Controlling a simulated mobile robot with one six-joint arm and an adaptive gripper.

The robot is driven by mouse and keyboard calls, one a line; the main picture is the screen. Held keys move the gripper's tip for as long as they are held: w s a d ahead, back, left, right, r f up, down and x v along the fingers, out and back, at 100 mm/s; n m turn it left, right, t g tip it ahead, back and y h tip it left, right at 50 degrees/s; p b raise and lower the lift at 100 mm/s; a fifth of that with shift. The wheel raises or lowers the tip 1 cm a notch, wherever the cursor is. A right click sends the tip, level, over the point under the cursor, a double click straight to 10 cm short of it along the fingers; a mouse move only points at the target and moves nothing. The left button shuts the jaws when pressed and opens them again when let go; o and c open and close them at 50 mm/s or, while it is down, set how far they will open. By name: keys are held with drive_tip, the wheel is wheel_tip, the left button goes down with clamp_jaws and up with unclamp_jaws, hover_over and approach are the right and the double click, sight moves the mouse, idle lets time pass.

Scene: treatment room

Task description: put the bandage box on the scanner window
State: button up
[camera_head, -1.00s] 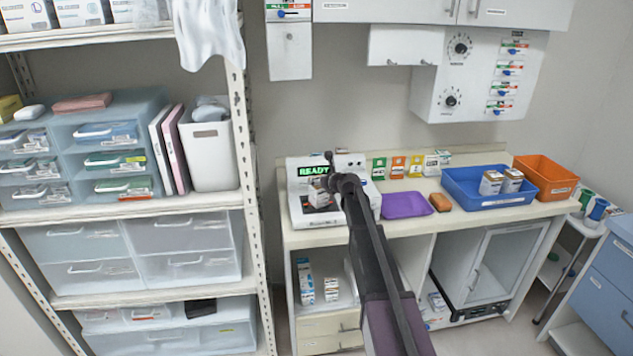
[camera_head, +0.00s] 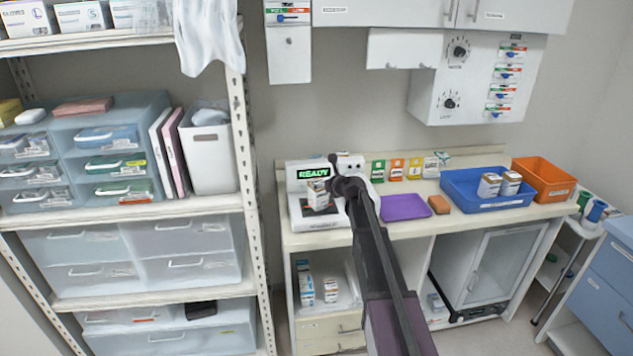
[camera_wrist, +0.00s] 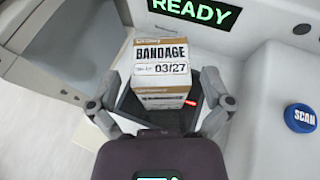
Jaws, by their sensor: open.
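The bandage box (camera_wrist: 161,66) is a small tan and white carton labelled "BANDAGE 03/27". It stands upright on the dark scanner window (camera_wrist: 140,108) of the scanner. In the head view the box (camera_head: 318,195) sits on the white scanner (camera_head: 296,176), whose green display reads "READY". My gripper (camera_wrist: 161,104) is open, its fingers apart on either side of the box's near end. I cannot tell whether either finger touches it. A small red light shows on the window beside the box. The window is partly hidden by the box and my gripper.
A blue SCAN button (camera_wrist: 302,118) is at the right of the scanner. A purple tray (camera_head: 405,207), an orange-brown block (camera_head: 439,204), a blue bin (camera_head: 462,198) with small boxes and an orange bin (camera_head: 544,180) stand farther right. A tall shelf (camera_head: 246,150) stands at the left.

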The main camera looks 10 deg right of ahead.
drive_tip(key=p+v, duration=0.3)
drive_tip(key=v, duration=0.6)
drive_tip(key=shift+r, duration=0.1)
idle(0.4)
drive_tip(key=shift+s, duration=0.1)
drive_tip(key=s+a+f+n+g+h, duration=0.1)
drive_tip(key=s+a+f+n+g, duration=0.3)
drive_tip(key=s+n, duration=0.5)
drive_tip(key=s+a+f+n+g, duration=0.3)
drive_tip(key=s+f+n, duration=0.1)
drive_tip(key=s+n, duration=0.45)
drive_tip(key=s+d+f+n+g+h, duration=0.1)
drive_tip(key=s+n+g+h, duration=0.1)
drive_tip(key=s+n, duration=0.5)
drive_tip(key=s+f+n+g+h, duration=0.2)
drive_tip(key=s+n+g, duration=0.1)
drive_tip(key=s+n, duration=0.4)
drive_tip(key=s, duration=0.3)
drive_tip(key=shift+s+d+f+g, duration=0.3)
drive_tip(key=shift+s+d, duration=0.05)
drive_tip(key=shift+d, duration=0.05)
